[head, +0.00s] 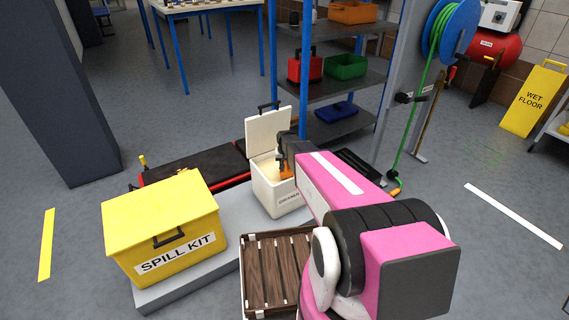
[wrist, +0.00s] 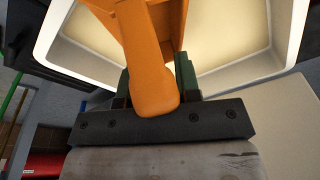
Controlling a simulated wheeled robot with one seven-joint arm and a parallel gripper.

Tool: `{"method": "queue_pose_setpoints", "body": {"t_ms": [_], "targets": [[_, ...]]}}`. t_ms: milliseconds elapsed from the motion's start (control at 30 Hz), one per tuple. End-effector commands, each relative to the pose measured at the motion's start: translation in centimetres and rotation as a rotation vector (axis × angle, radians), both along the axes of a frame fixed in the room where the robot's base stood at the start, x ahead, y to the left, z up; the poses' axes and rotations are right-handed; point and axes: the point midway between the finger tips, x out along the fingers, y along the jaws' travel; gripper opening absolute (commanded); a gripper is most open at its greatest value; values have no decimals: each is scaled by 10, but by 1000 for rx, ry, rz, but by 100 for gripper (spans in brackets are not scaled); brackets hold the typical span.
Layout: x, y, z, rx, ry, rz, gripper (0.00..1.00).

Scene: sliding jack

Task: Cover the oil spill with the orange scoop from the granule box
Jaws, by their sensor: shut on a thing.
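The white granule box (head: 270,198) stands with its lid (head: 268,134) raised, right of the yellow spill kit. In the wrist view its white walls (wrist: 288,30) surround pale granules (wrist: 222,30). The orange scoop (wrist: 150,50) is in my gripper (wrist: 158,85), its handle between the fingers and its scoop end over or in the granules. It also shows small in the head view (head: 286,170). Whether the scoop holds granules is hidden. My arm covers part of the box's right side. I cannot make out the oil spill in either view.
The yellow spill kit (head: 165,228) stands on a grey platform (head: 190,284) beside the box. A slatted wooden crate (head: 277,272) is in front. Blue shelving (head: 330,88) stands behind, and a green hose (head: 415,125) hangs at right.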

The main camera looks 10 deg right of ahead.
Motion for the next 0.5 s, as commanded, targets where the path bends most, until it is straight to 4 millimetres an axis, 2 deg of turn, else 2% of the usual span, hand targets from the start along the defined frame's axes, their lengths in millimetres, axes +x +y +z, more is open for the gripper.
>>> {"method": "queue_pose_setpoints", "body": {"t_ms": [33, 267, 500], "targets": [[-21, -9, -18, -13, 57, -3, 0], [-21, -9, -17, -13, 57, -3, 0], [-22, -9, -3, -13, 56, -4, 0]]}}
